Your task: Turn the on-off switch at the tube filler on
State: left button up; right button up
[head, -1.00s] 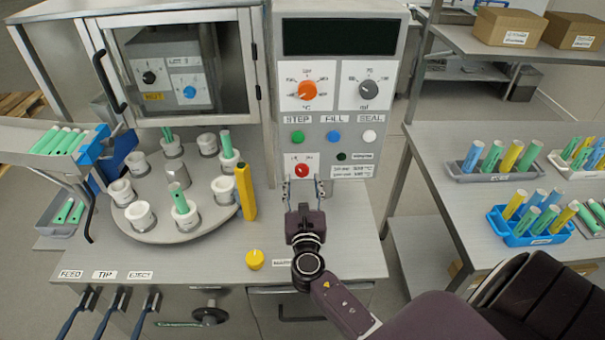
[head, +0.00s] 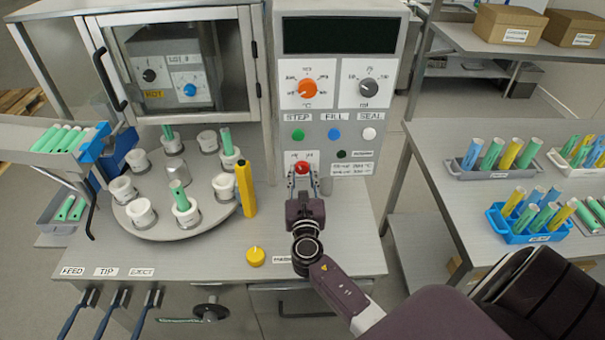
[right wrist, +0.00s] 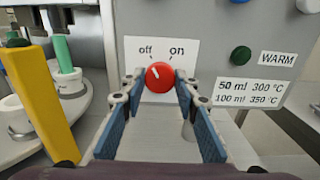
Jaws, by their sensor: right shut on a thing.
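The red on-off switch (head: 302,167) is a round knob on the lower front of the tube filler (head: 345,105). In the right wrist view the same knob (right wrist: 159,77) sits on a white plate marked "off" at upper left and "on" at upper right. Its white pointer line leans up and left, towards "off". My right gripper (right wrist: 159,82) is in front of the panel with one fingertip on each side of the knob, shut on it. It also shows in the head view (head: 302,178). My left gripper is not in view.
A tall yellow post (head: 246,188) stands left of my right gripper, beside the round carousel (head: 160,228) of tube holders. A yellow knob (head: 255,257) is on the front counter. Green (head: 298,134), blue and white buttons are above the switch.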

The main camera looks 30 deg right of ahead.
jog(key=shift+f+m+b, duration=0.2)
jog(key=shift+m+b, duration=0.95)
jog(key=shift+m, duration=0.25)
jog(key=m+b, duration=0.2)
jog(key=shift+m, duration=0.4)
jog(key=m+b, duration=0.2)
jog(key=m, duration=0.1)
jog(key=shift+r+m+b, duration=0.1)
jog(key=shift+m+b, duration=0.7)
jog(key=shift+m, duration=0.8)
jog(key=o, duration=1.1)
jog(key=shift+o, duration=0.2)
